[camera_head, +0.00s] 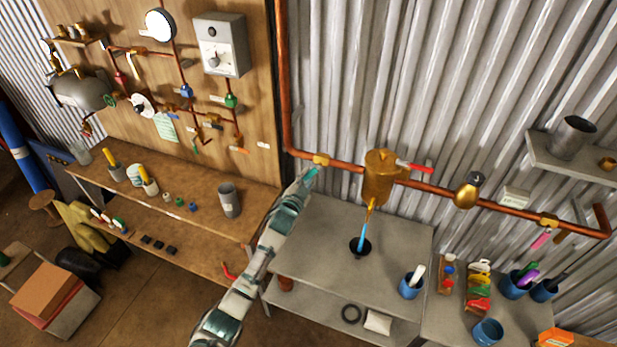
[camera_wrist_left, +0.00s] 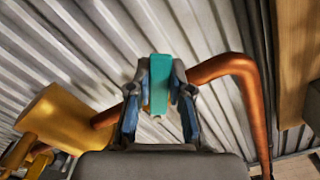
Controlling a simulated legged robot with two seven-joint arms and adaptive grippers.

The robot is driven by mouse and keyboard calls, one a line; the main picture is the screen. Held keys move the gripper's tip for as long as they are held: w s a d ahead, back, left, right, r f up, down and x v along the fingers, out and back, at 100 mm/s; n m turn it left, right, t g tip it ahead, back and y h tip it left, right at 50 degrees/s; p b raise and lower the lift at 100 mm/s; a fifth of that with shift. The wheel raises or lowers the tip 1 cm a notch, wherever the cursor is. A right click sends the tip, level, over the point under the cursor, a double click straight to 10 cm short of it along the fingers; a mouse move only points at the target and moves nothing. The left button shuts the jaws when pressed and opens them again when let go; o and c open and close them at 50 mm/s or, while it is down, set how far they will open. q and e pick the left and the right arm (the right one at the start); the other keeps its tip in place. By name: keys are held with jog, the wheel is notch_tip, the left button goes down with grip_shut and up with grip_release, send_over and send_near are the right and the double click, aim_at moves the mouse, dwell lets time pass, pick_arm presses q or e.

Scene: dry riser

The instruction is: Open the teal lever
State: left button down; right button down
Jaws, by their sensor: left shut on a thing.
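The teal lever (camera_head: 312,171) sits at a brass valve (camera_head: 321,160) on the copper pipe along the corrugated wall. In the head view it points down and left from the valve, across the pipe line. My left gripper (camera_head: 305,177) reaches up from below and is at the lever. In the left wrist view the teal lever (camera_wrist_left: 160,95) stands between the two fingers of my left gripper (camera_wrist_left: 160,100), which are shut on it. The fingers hide part of the lever in the head view. My right gripper does not show.
A grey cup (camera_head: 229,200) stands on the wooden bench, left of my arm.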

pick_arm(q)
jog(key=shift+w+r, duration=0.1)
jog(key=shift+r, duration=0.35)
jog(key=c, duration=1.2)
grip_release()
jog(key=shift+d, duration=0.1)
jog(key=shift+o, duration=0.8)
jog(key=shift+w+d+f, duration=0.15)
jog(key=shift+f, duration=0.2)
jog(key=v, duration=1.2)
